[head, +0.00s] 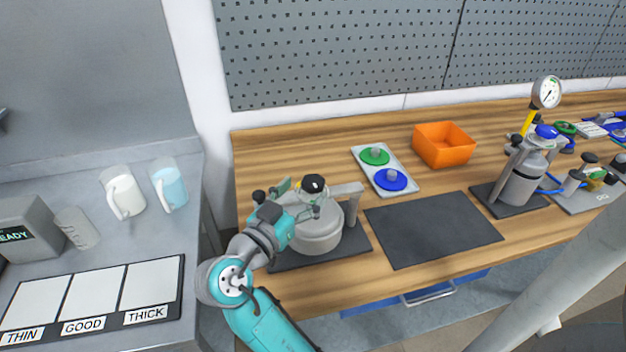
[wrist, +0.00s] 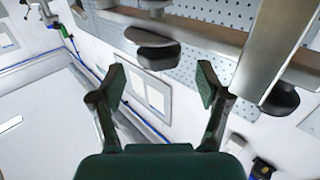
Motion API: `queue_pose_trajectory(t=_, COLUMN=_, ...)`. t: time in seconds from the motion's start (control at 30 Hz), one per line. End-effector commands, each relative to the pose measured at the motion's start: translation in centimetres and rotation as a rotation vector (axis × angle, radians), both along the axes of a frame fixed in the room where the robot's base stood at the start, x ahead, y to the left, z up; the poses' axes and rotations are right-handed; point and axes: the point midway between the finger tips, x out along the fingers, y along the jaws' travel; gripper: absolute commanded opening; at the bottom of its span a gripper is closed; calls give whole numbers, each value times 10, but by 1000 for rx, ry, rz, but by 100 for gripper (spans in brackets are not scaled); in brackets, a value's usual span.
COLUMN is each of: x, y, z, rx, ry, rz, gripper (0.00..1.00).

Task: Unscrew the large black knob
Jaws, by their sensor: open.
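The large black knob (head: 313,184) stands on top of the grey drum agitator (head: 316,236), near its metal bridge arm. My gripper (head: 299,199) is beside the knob, on its left, with the teal arm coming up from the front. In the wrist view my gripper (wrist: 162,80) is open, its two fingers spread and nothing between the pads. A dark knob (wrist: 154,50) shows beyond the fingertips, roughly in line with the gap and apart from both fingers. A second dark knob (wrist: 281,99) is to the right of the right finger. My gripper hides part of the drum's top.
The drum stands on a dark mat (head: 290,262). A bare black mat (head: 433,230) lies to its right. Behind are a tray (head: 404,170) with green and blue lids and an orange bin (head: 443,145). A pressure vessel (head: 522,178) with a gauge stands further right.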

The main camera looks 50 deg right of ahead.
Motion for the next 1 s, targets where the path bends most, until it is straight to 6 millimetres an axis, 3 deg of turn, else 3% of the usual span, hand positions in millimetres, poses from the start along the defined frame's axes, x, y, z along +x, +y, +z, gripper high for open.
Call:
queue_pose_trajectory(t=0.1, x=3, y=-19, z=0, rx=0, ry=-1, rz=-4, gripper=76)
queue_pose_trajectory(t=0.3, x=7, y=-38, z=0, rx=0, ry=0, rz=-2, gripper=76)
queue_pose_trajectory(t=0.7, x=8, y=-44, z=0, rx=0, ry=0, rz=0, gripper=76)
queue_pose_trajectory(t=0.77, x=8, y=-44, z=0, rx=0, ry=0, rz=0, gripper=64)
queue_pose_trajectory(t=0.93, x=8, y=-44, z=0, rx=0, ry=0, rz=0, gripper=21)
queue_pose_trajectory(t=0.97, x=8, y=-44, z=0, rx=0, ry=0, rz=0, gripper=15)
queue_pose_trajectory(t=1.0, x=8, y=-44, z=0, rx=0, ry=0, rz=0, gripper=15)
